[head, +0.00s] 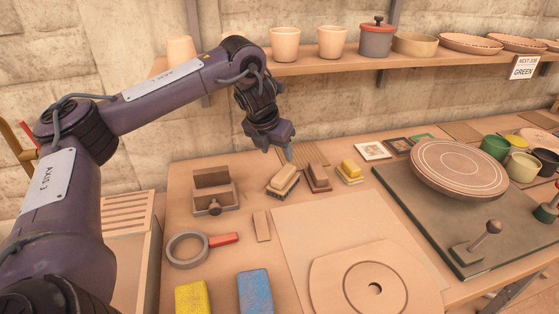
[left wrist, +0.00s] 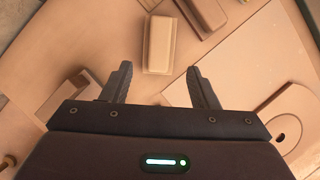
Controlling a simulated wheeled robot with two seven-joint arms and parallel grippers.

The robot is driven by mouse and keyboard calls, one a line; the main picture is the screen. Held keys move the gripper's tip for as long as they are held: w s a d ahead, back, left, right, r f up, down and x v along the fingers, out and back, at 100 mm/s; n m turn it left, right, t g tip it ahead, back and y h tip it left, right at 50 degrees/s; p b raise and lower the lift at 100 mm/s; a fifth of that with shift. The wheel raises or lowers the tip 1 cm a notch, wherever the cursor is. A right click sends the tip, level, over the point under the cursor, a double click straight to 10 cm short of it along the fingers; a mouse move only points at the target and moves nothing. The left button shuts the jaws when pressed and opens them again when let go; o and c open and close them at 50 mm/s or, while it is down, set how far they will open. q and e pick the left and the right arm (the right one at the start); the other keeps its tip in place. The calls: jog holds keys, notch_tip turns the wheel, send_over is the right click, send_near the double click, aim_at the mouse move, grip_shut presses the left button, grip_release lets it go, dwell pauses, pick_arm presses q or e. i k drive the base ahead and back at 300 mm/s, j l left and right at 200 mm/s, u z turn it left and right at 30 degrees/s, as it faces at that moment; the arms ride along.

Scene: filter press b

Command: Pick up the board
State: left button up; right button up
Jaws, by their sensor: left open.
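A pale wooden board (head: 340,279) with a round groove and a small central hole lies at the front middle of the table in the head view. It overlaps a larger flat tan sheet (head: 315,222). In the left wrist view part of the board (left wrist: 262,128) shows at the lower right, partly behind my gripper. My left gripper (head: 288,150) hangs above the back of the table, pointing down and well apart from the board. Its two fingers (left wrist: 156,88) are open with nothing between them. A cream-topped block (left wrist: 158,42) lies beyond the fingertips. My right gripper is not seen.
Several blocks (head: 318,178) stand near the back. A wooden box (head: 213,180), a grey ring with a red handle (head: 187,250) and yellow (head: 192,298) and blue (head: 255,292) blocks are at left. A dark slab (head: 440,205) carrying a round disc (head: 458,168) fills the right.

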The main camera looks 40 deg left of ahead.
aim_at(339, 283)
jog(key=k+l, duration=1.25)
